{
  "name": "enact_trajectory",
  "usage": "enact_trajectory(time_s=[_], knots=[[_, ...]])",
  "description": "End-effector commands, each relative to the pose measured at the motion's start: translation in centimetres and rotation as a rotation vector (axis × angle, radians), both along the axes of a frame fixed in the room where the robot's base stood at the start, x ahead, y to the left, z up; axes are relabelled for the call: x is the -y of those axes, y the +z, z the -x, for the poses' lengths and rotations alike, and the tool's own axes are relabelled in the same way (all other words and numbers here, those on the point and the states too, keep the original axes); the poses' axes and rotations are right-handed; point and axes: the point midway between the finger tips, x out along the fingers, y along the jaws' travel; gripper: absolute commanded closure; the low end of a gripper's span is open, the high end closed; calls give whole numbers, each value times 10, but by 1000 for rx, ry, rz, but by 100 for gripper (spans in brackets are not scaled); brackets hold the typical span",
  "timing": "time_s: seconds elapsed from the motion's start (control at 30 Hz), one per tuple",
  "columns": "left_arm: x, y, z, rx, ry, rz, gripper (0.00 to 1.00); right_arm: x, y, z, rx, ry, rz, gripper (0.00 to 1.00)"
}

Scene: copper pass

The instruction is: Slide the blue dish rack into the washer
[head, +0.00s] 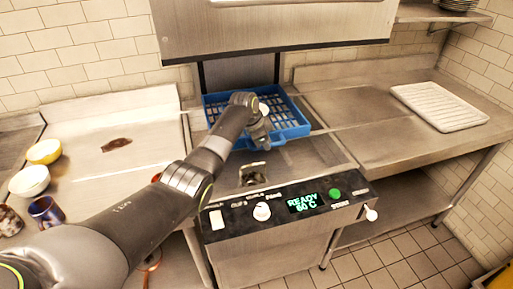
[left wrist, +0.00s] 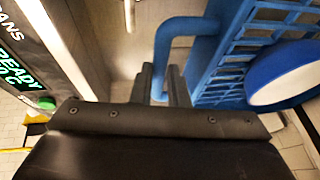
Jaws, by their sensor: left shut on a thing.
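The blue dish rack (head: 296,129) sits under the washer's raised steel hood (head: 275,30), behind the front panel (head: 285,206). A white bowl with a blue outside (left wrist: 285,75) is in the rack, in the left wrist view. My left gripper (head: 264,142) reaches over the panel to the rack's front side. In the left wrist view its two dark fingers (left wrist: 160,85) are shut on the rack's blue loop handle (left wrist: 185,28). My arm hides part of the rack in the head view. My right gripper is not in view.
The panel reads READY 60 C. A white ribbed mat (head: 440,106) lies on the right counter. Plates (head: 459,5) stand on a high shelf.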

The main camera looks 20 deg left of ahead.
Motion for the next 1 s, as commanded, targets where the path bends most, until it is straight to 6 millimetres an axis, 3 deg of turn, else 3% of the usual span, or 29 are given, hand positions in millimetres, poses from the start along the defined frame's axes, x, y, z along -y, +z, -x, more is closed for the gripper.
enact_trajectory(time_s=[0.53,0.57,0.7,1.0], knots=[[6,-1,-3,-3,1,1,100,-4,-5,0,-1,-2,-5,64],[6,-1,-3,-3,1,1,83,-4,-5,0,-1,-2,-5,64],[6,-1,-3,-3,1,1,65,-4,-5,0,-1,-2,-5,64],[5,0,-3,-2,1,0,64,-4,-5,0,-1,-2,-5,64]])
